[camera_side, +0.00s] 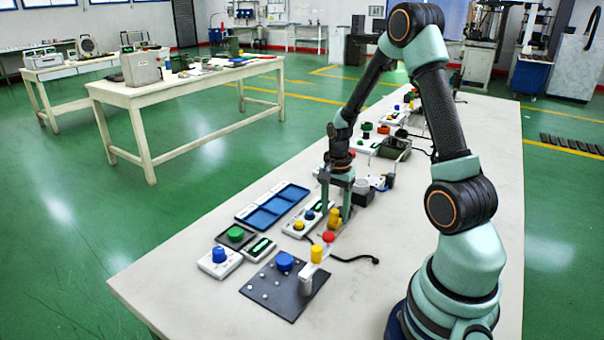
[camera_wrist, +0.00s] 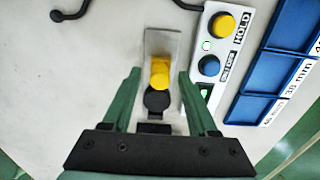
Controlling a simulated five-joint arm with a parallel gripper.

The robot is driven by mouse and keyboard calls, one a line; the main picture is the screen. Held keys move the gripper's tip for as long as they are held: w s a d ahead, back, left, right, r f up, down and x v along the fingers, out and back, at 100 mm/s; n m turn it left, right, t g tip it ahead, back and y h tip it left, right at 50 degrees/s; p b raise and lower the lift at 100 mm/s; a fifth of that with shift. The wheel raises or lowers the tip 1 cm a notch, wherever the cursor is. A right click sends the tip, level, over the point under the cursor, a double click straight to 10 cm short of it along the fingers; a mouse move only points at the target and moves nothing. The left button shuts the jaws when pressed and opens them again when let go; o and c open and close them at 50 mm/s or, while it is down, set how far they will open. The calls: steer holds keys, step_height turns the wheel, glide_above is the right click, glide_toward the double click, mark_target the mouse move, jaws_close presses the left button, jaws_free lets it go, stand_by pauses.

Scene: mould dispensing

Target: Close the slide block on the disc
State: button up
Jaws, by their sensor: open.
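In the wrist view a grey metal plate (camera_wrist: 162,42) carries a yellow block (camera_wrist: 160,70), which looks like the slide block. A black disc (camera_wrist: 156,103) lies just below the block in the picture, close against it or partly under it; I cannot tell which. My gripper (camera_wrist: 159,75) is open, with one green finger on each side of the block and disc. Gaps show on both sides, wider on the left at the disc. In the side view my gripper (camera_side: 336,222) points down at the bench, with the yellow block (camera_side: 334,216) between its fingers.
A white HOLD panel (camera_wrist: 226,48) with yellow and blue buttons stands close to my right finger. Blue trays (camera_side: 272,205) lie beyond it. A dark plate (camera_side: 272,295) with blue and yellow parts stands nearer the side camera. A black cable (camera_side: 355,259) lies nearby.

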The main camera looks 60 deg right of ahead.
steer(key=shift+f, duration=0.4)
jaws_close()
steer(key=shift+d, duration=1)
jaws_free()
steer(key=shift+r, duration=0.1)
step_height(320, 180, up, 12)
